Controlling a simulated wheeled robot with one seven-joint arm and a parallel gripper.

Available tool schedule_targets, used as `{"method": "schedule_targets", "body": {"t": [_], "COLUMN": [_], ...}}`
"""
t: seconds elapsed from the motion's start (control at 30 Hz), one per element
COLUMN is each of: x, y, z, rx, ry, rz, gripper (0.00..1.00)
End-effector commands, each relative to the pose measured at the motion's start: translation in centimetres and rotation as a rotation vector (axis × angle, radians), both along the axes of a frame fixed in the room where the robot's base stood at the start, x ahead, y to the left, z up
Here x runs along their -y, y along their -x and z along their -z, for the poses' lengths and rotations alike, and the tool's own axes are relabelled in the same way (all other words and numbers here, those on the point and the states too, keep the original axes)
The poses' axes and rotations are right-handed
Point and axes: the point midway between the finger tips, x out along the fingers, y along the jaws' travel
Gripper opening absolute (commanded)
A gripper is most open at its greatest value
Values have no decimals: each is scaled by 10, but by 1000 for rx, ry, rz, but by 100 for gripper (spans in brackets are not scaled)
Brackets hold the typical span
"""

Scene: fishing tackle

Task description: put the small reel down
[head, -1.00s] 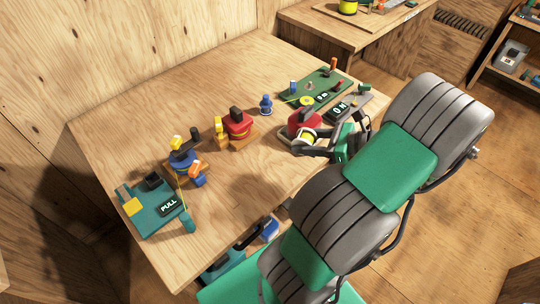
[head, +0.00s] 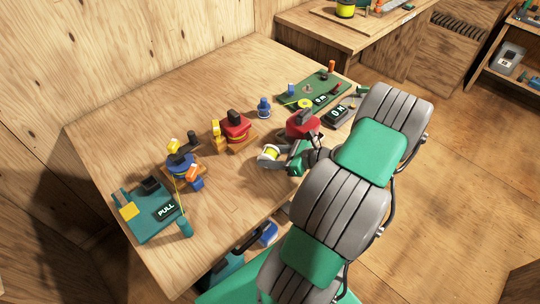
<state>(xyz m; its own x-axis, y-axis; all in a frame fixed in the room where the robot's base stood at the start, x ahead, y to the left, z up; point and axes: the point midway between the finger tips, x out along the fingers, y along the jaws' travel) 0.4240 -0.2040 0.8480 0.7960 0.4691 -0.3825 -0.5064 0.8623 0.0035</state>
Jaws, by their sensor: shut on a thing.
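The small reel (head: 269,153), pale grey with yellow line on its spool, is near the right front part of the table (head: 225,205). My gripper (head: 285,157) is shut on it, coming from the right; the fingertips are small and partly hidden by the reel and my arm. I cannot tell whether the reel touches the tabletop or hangs just above it.
A red reel (head: 302,126) stands close behind my gripper. Another red reel (head: 236,124) and a blue reel (head: 182,162) stand on wooden blocks to the left. A green board (head: 322,86) and teal PULL device (head: 140,222) flank them. Bare tabletop lies in front.

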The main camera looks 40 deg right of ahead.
Motion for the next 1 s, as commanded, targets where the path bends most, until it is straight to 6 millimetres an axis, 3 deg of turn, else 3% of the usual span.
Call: {"method": "schedule_targets", "body": {"t": [0.23,0.27,0.5,0.8,1.0], "x": [1,1,1,1,20], "y": [0,0,0,1,28], "z": [0,1,1,-2,-14], "rx": [2,1,1,2,2], "ry": [2,2,2,3,6], "rz": [0,0,0,0,6], "gripper": [0,48,68,69,69]}}
